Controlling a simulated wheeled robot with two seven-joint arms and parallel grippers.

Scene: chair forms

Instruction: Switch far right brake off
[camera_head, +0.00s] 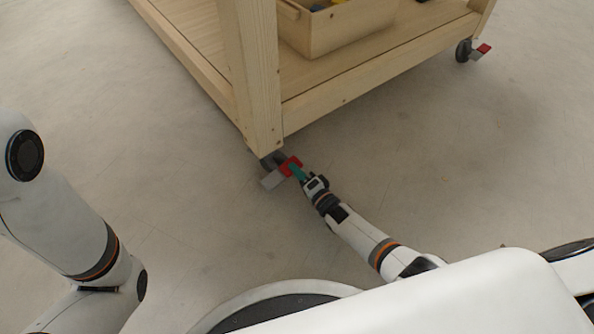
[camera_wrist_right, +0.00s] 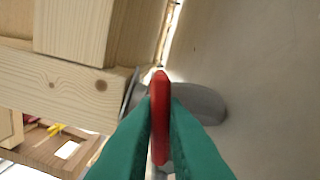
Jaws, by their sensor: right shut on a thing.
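A wheeled wooden cart or bench has a caster with a red and grey brake at its near corner. My right gripper (camera_head: 298,173) has green fingers and is shut on this red tab. In the right wrist view the red tab (camera_wrist_right: 160,82) stands upright between the two fingers, with the grey wheel (camera_wrist_right: 200,102) behind it. Another caster with a red and grey brake (camera_head: 482,51) is at the right corner. My left gripper is not in view.
The cart's wooden leg (camera_head: 256,75) and lower frame rail (camera_head: 375,85) rise just above and behind my right gripper. A wooden box (camera_head: 330,28) sits on the lower shelf. The grey floor (camera_head: 470,160) to the right is clear.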

